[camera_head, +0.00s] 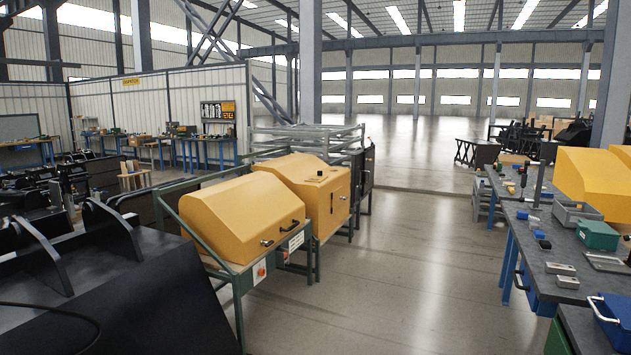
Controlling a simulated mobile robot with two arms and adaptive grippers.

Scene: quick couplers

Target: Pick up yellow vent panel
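Two large yellow panelled covers stand side by side on a green frame left of centre. The nearer yellow cover (243,216) has a sloped top and dark handles on its front. The farther yellow cover (309,190) has a flat front with a dark slot and a small knob on top. Another yellow piece (596,181) shows at the right edge, partly cut off. I cannot tell which of these is the yellow vent panel, and no vent slats are clear. Neither of my grippers is in view.
Large black metal parts (120,290) fill the lower left, close to the green stand (239,308). A workbench (545,227) on the right holds a grey bin (577,213), a green box (597,235) and small parts. The grey floor (420,270) between stand and bench is clear.

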